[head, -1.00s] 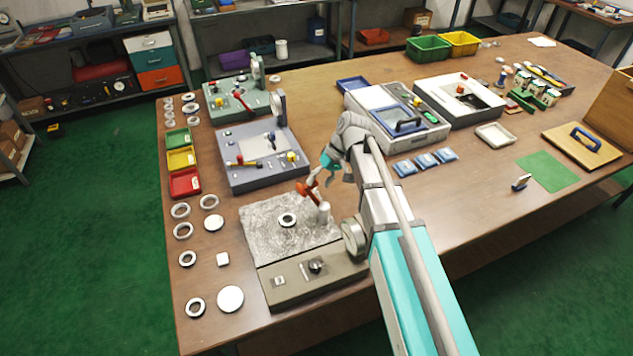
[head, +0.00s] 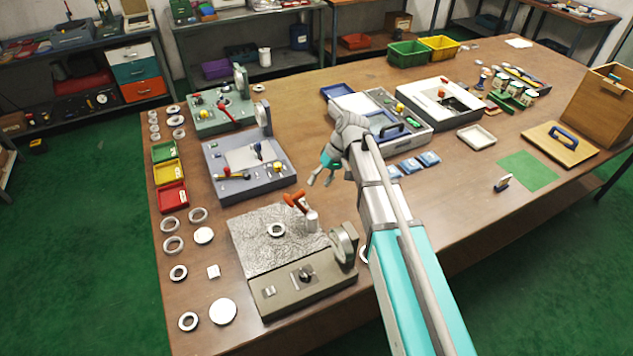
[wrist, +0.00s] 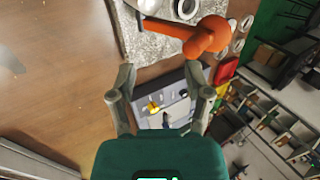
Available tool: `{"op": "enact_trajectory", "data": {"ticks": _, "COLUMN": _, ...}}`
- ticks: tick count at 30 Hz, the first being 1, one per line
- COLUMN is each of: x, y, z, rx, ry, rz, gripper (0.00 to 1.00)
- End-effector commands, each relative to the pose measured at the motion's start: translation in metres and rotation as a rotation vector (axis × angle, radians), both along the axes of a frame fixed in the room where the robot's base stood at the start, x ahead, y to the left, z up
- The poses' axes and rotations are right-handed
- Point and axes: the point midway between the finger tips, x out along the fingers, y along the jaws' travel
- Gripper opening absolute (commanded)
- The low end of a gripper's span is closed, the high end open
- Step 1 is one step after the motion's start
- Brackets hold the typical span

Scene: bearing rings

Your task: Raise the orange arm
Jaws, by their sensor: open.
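The orange arm (head: 297,202) rises at a slant from a pale post (head: 311,221) at the back right of a mottled metal plate (head: 252,250). In the wrist view the orange arm (wrist: 175,30), with its thick rounded end, lies beyond the fingertips towards the upper right. My gripper (head: 320,181) is open and empty. It stands behind and to the right of the orange arm in the head view, with a gap between them. In the wrist view bare table and a grey panel show between the fingers (wrist: 159,78).
A metal ring (head: 276,230) lies on the plate. The unit's front has a black knob (head: 303,275), and a grey disc (head: 344,246) stands at its right. A grey switch panel (head: 230,185) lies behind. Rings and discs line the left; red, yellow and green trays (head: 172,197) stand there.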

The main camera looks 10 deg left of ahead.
Motion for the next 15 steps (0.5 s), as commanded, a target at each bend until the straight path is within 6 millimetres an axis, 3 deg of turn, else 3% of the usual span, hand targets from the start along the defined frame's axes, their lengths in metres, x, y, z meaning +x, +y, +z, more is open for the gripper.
{"op": "enact_trajectory", "data": {"ticks": 15, "x": 0.013, "y": -0.019, "z": 0.013, "rx": 0.000, "ry": 0.000, "rz": 0.000, "gripper": 0.64}}
